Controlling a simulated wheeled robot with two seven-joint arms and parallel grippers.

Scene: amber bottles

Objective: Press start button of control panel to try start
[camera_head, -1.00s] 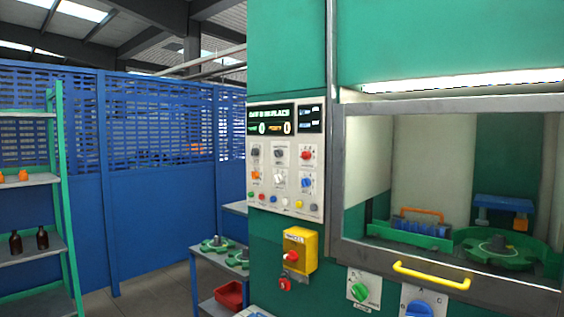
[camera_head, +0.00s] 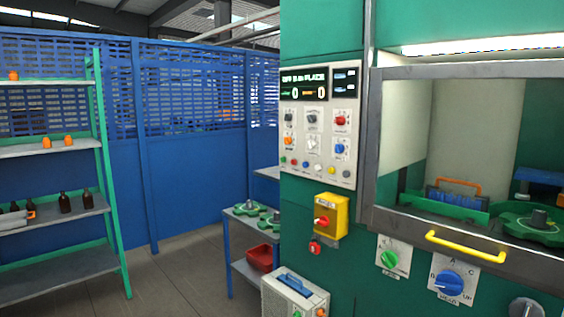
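The control panel (camera_head: 318,126) is a pale plate on the green machine's front, right of the picture's middle. It has a lit display (camera_head: 303,94) at the top, rows of coloured knobs, and a row of small coloured buttons (camera_head: 307,165) along the bottom. Its labels are too small to read, so I cannot tell which one is the start button. Below it is a yellow box with a red knob (camera_head: 322,221). Lower right are a green knob (camera_head: 389,258) and a blue knob (camera_head: 449,284). Neither of my grippers is in view.
A green-framed shelf (camera_head: 100,150) with amber bottles (camera_head: 64,203) stands at the left. A small rack holds a red bin (camera_head: 259,258). A white box with a blue handle (camera_head: 294,290) stands low by the machine. Grey floor (camera_head: 185,275) is open between shelf and rack.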

